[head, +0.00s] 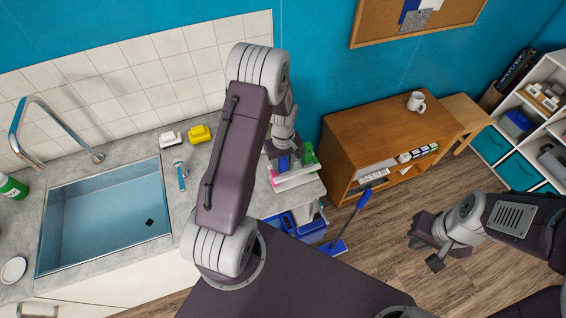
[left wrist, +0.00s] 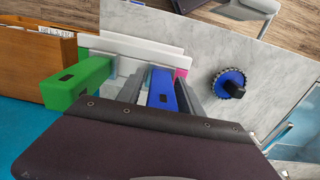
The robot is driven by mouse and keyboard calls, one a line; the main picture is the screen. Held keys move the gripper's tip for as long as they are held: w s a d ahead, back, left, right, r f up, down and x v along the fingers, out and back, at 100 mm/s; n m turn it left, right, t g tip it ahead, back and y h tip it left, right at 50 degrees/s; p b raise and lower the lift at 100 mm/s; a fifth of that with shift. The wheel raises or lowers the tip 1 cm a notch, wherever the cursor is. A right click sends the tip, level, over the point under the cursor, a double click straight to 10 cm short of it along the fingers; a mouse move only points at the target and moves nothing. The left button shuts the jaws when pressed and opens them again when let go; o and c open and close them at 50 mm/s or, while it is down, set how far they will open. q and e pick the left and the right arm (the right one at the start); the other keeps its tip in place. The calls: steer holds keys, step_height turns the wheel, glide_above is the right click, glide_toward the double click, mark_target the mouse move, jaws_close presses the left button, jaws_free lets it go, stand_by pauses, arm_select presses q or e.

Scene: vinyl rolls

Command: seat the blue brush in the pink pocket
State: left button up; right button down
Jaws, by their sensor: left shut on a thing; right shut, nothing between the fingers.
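My left gripper (head: 285,160) is shut on the blue brush (left wrist: 160,90), whose blue handle shows between the fingers (left wrist: 163,98) in the left wrist view. It is at the white rack (head: 296,178) at the counter's right end. The pink pocket (left wrist: 182,72) shows as a small patch right beside the blue handle; it also shows in the head view (head: 274,179) at the rack's left. The brush's lower end is hidden, so I cannot tell whether it is in the pocket. My right gripper (head: 426,251) is shut and empty, over the floor.
A green handle (left wrist: 78,84) stands at the rack. A round blue brush with a black knob (left wrist: 231,84) is on the counter. A sink (head: 105,220), yellow block (head: 199,134) and wooden cabinet (head: 375,125) are around. A blue broom (head: 363,199) stands below.

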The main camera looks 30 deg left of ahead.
arm_select(q)
steer(key=shift+f, duration=0.15)
steer(key=o, duration=2)
steer(key=shift+r+p, duration=3.7)
steer(key=shift+r, duration=0.9)
